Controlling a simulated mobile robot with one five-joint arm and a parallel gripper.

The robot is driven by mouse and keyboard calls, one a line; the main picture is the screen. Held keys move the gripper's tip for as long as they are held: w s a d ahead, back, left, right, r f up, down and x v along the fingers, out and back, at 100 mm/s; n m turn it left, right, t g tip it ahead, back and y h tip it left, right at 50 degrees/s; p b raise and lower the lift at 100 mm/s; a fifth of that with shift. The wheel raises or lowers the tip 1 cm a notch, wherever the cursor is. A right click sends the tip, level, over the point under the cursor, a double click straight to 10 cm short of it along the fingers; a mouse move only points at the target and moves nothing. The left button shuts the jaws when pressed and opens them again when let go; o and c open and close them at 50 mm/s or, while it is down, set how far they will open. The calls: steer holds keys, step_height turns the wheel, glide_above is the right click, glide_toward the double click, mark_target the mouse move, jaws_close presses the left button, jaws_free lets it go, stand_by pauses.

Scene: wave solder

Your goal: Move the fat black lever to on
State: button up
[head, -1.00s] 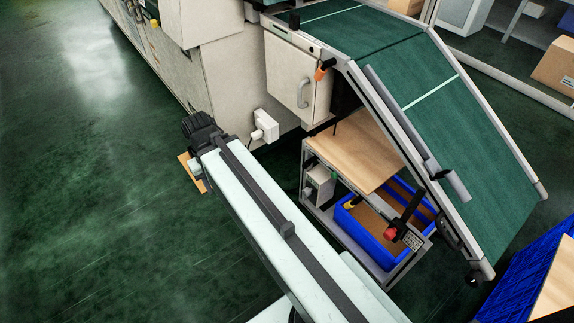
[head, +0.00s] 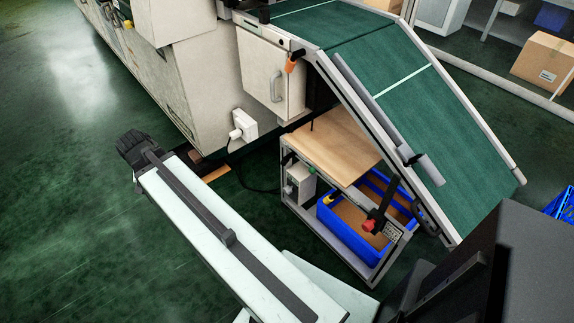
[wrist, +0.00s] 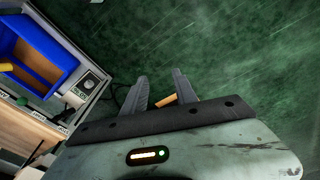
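Under the green conveyor, a thick black bar (head: 390,189) with a red end (head: 371,226) stands at the front right of a small metal frame stand. I cannot tell for certain which part is the fat black lever. My gripper (wrist: 160,75) is open and empty, its two fingers apart over the floor. In the head view it is left of the stand, well apart from it.
The stand has a wooden top (head: 331,147) and blue bins (head: 348,236) below. A white machine with a cabinet door (head: 268,75) stands behind. An orange strip (head: 216,174) lies on the floor. A dark panel (head: 510,265) fills the lower right. Green floor at left is free.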

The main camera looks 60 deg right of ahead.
steer(key=s+d+f+m+h+b, duration=0.1)
steer(key=s+d+f+m+b, duration=0.1)
steer(key=d+m, duration=0.35)
steer(key=s+d+f+m+b, duration=0.1)
steer(key=d+f+m, duration=0.1)
steer(key=d, duration=0.7)
steer(key=s+d+f+m+h+b, duration=0.1)
steer(key=s+d+f+m+b, duration=0.15)
steer(key=d, duration=0.45)
steer(key=m+g+h+b, duration=0.2)
steer(key=m+b, duration=0.2)
steer(key=m, duration=0.7)
glide_toward(286, 159)
steer(key=f, duration=0.1)
steer(key=d+f, duration=0.2)
steer(key=f, duration=0.1)
steer(key=shift+w+d+f, duration=0.15)
steer(key=shift+w+d, duration=0.1)
steer(key=shift+w, duration=0.15)
steer(key=b+x, duration=0.6)
steer(key=x, duration=0.2)
steer(key=shift+r, duration=0.25)
